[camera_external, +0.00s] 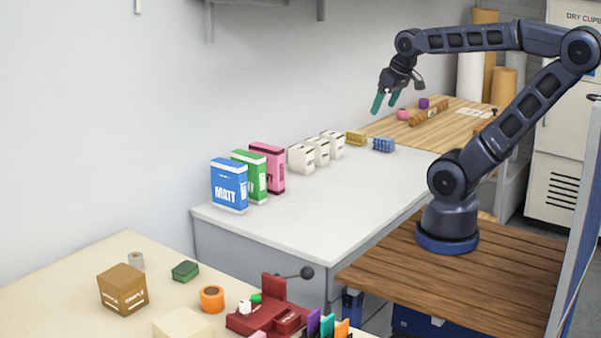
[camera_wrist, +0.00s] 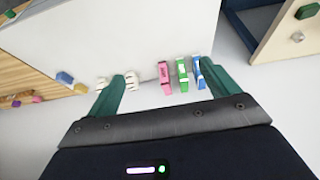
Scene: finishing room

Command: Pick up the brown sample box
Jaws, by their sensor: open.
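The brown sample box (camera_external: 123,289) sits on the cream table at the lower left of the external view, with its lettered side facing front. My gripper (camera_external: 384,103) is open and empty, raised in the air above the far end of the white counter. I cannot make out the brown box in the wrist view.
Blue (camera_external: 229,184), green (camera_external: 249,175) and pink (camera_external: 268,166) boxes stand on the white counter (camera_external: 320,220), with white cartons (camera_external: 318,152) behind. Around the brown box are a grey roll (camera_external: 136,261), a green block (camera_external: 185,271), orange tape (camera_external: 211,298) and a red device (camera_external: 270,312).

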